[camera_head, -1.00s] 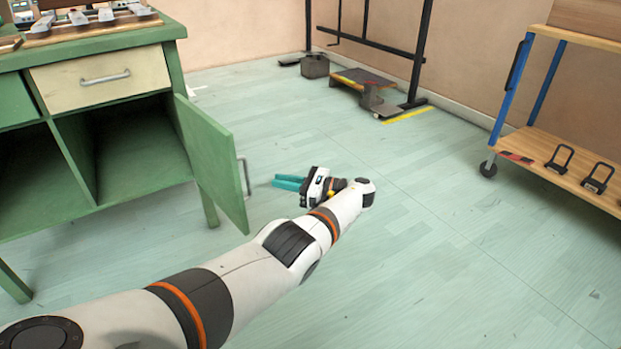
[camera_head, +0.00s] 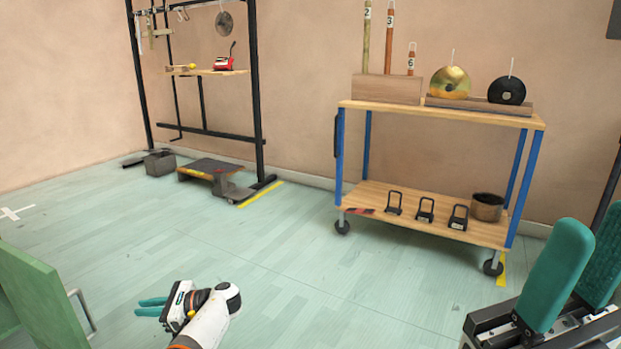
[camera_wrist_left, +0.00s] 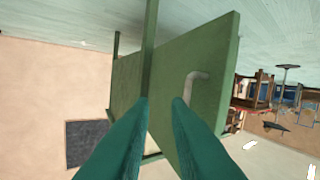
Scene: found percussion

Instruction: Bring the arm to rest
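My left gripper (camera_head: 140,306) with teal fingers is low over the pale green floor at the lower left of the head view, pointing left. Its fingertips stand apart with nothing between them, also in the left wrist view (camera_wrist_left: 162,100). The green cabinet door (camera_head: 45,305) is to its left, apart from it in the head view. In the wrist view the door (camera_wrist_left: 190,75) and its handle (camera_wrist_left: 192,85) show beyond the fingers. My right gripper (camera_head: 592,222) is at the lower right, fingers up, apart and empty.
A blue-legged trolley (camera_head: 440,112) stands at the back right, with gongs and numbered tubes on top. A black frame rack (camera_head: 257,100) and a low step (camera_head: 210,167) stand at the back left. The middle floor is clear.

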